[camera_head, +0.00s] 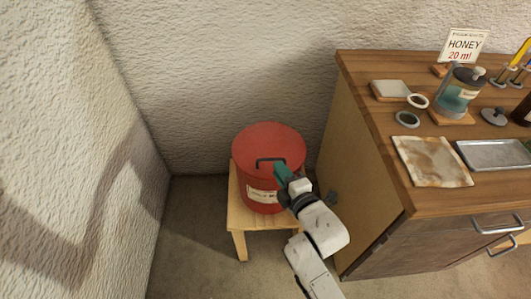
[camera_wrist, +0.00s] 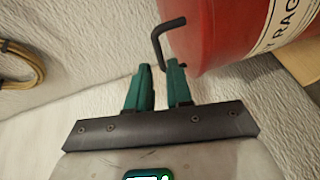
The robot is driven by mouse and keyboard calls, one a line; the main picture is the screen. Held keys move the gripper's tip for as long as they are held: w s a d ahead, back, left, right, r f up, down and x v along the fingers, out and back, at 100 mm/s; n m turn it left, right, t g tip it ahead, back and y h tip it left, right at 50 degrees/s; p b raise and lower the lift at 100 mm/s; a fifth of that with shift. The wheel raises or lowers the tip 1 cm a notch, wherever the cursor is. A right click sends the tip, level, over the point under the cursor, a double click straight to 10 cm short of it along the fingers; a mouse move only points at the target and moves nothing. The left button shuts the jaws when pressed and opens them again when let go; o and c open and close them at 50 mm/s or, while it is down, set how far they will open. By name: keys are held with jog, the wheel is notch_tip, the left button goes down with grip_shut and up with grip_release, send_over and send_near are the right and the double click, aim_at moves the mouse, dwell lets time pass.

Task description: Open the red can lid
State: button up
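The red can (camera_head: 264,192) stands upright on a small wooden stool, with a pale label on its front. Its red lid (camera_head: 268,139) lies flat on top and looks shut. A dark bent handle (camera_head: 269,159) is on the lid near its front edge. It also shows in the wrist view (camera_wrist: 157,39), next to the red can side (camera_wrist: 212,32). My gripper (camera_head: 278,166) reaches the handle's right end. In the wrist view, the green fingers of my gripper (camera_wrist: 158,70) stand apart, and the handle's tip is at the gap between their tips. I cannot tell whether they touch it.
The wooden stool (camera_head: 236,209) stands close to the back wall. A wooden cabinet (camera_head: 371,168) with jars, trays and a HONEY sign (camera_head: 464,45) on top is to its right. A rough wall (camera_head: 70,130) is on the left, with bare floor between.

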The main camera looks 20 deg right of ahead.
aim_at(268, 156)
jog(key=w, duration=0.2)
jog(key=w+f, duration=0.1)
jog(key=w, duration=0.2)
jog(key=w+b, duration=0.1)
jog(key=w, duration=0.2)
jog(key=shift+w+a+f, duration=0.1)
jog(key=shift+a+f, duration=0.15)
jog(key=shift+a, duration=0.1)
jog(key=shift+c, duration=0.2)
grip_shut()
